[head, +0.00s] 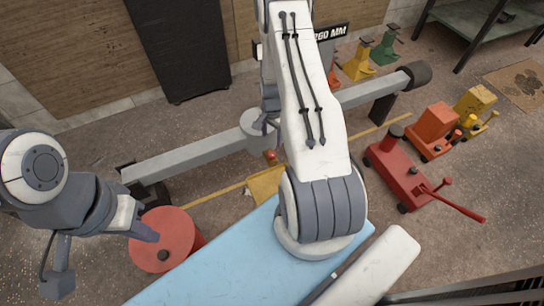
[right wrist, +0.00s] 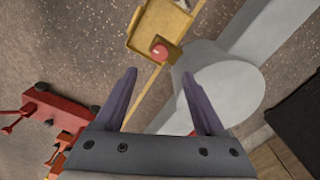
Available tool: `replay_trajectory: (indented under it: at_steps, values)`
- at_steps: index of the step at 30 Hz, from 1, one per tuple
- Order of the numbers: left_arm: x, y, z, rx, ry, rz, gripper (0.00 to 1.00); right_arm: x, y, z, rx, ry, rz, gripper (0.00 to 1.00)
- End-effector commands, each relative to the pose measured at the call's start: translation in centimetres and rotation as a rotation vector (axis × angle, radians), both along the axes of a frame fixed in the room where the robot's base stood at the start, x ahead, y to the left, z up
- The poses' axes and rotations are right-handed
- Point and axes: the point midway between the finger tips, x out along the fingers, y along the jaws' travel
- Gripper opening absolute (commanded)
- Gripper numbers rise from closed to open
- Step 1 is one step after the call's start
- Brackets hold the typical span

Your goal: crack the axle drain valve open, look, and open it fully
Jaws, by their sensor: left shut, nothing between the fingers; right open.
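The grey axle (head: 190,158) lies across the floor with a round housing at its middle (head: 256,124); the housing is large in the right wrist view (right wrist: 228,85). A small red knob, which looks like the drain valve's handle (head: 270,156), sits beside the housing above a yellow tray (head: 262,184). In the right wrist view the knob (right wrist: 160,52) lies beyond my right gripper (right wrist: 160,73), which is open and empty, with the knob in line between its fingertips. My right arm hides that gripper in the head view. My left gripper (head: 146,233) is shut and empty above a red drum. The valve's opening is not visible.
The red drum (head: 163,240) stands at lower left. A blue surface (head: 240,260) and a white padded piece (head: 370,270) fill the front. A red floor jack (head: 402,172) and other jacks stand at right. A dark panel (head: 180,45) is at the back.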

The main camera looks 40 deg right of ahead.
Motion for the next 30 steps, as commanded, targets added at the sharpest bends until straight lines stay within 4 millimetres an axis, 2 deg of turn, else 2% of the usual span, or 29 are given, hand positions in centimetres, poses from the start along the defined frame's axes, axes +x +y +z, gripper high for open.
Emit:
replay_trajectory:
  at_steps: [9, 15, 21, 29, 30]
  values:
    - [0.0, 0.0, -2.1, 0.000, 0.000, 0.000, 0.00, -0.1, 0.1, -5.7, 0.002, 0.002, 0.001, 0.71]
    - [0.0, 0.0, -3.2, 0.000, 0.000, 0.000, 0.00, -0.1, 0.1, -8.7, 0.002, 0.002, 0.002, 0.71]
    - [0.0, 0.0, -3.5, 0.000, 0.000, 0.000, 0.00, 0.0, 0.1, -9.9, 0.001, 0.000, 0.003, 0.71]
    - [0.0, 0.0, -3.5, 0.000, 0.000, 0.000, 0.00, 0.0, 0.1, -10.0, 0.001, 0.000, 0.003, 0.71]
    - [0.0, 0.0, -3.5, 0.000, 0.000, 0.000, 0.00, 0.0, 0.1, -10.0, 0.001, 0.001, 0.003, 0.64]
